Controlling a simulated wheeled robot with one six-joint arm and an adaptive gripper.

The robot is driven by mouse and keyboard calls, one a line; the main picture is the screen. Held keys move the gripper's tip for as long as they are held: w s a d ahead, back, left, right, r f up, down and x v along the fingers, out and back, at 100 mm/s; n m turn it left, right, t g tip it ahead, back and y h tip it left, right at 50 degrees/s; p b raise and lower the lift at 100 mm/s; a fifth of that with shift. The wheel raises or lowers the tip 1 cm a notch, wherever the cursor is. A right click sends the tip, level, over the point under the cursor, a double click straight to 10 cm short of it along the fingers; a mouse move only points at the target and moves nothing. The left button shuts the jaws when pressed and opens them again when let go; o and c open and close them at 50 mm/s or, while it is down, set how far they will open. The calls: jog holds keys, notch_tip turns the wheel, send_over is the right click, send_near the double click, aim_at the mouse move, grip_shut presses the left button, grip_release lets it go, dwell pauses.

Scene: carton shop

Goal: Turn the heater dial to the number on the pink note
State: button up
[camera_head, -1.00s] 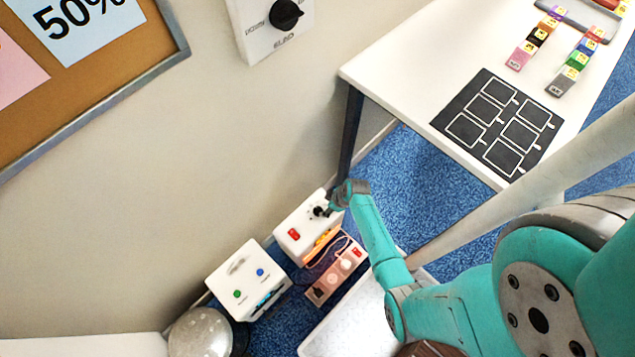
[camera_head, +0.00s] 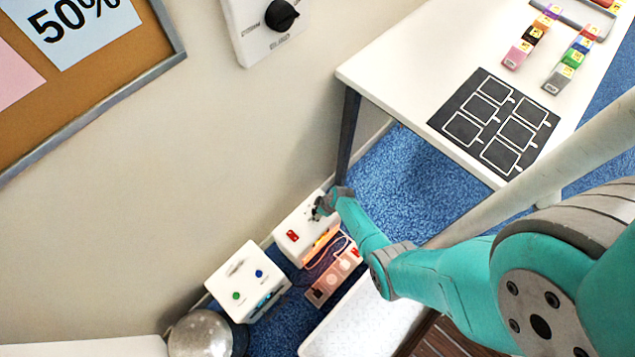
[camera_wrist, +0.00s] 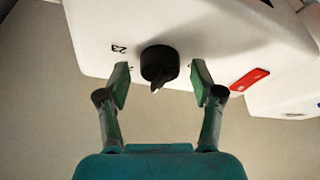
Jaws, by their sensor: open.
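The white heater (camera_head: 306,228) stands on the blue floor by the wall, with a red switch and an orange glow at its lower side. My gripper (camera_head: 318,208) is at its top and covers most of the dial in the head view. In the wrist view the black dial (camera_wrist: 159,64) has a light pointer mark on its knob, with a printed number, apparently 23, to its left. My gripper (camera_wrist: 158,82) is open, one finger on each side of the dial, with gaps between. The pink note (camera_head: 15,75) is on the cork board, only partly in view, and no number shows on it.
A white box (camera_head: 247,281) with green and blue buttons stands left of the heater. A power strip (camera_head: 334,277) with a cable and a white tray (camera_head: 350,325) lie close by. A table (camera_head: 400,75) stands at right, and a wall dial (camera_head: 281,15) is above.

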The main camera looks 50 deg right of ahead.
jog(key=c, duration=1.1)
jog(key=shift+m, duration=0.3)
jog(key=m, duration=0.1)
jog(key=m+h, duration=0.1)
jog(key=m, duration=0.1)
jog(key=shift+a+h, duration=0.2)
jog(key=shift+h, duration=0.1)
jog(key=m+h, duration=0.1)
jog(key=m, duration=0.4)
jog(key=shift+h, duration=0.4)
jog(key=m+h, duration=0.1)
jog(key=m, duration=0.1)
jog(key=m+g, duration=0.1)
jog(key=m, duration=0.2)
jog(key=shift+w+a+h, duration=0.1)
jog(key=shift+h, duration=0.3)
jog(key=shift+m+g+h, duration=0.3)
jog(key=shift+m+g, duration=0.4)
jog(key=shift+m, duration=1.4)
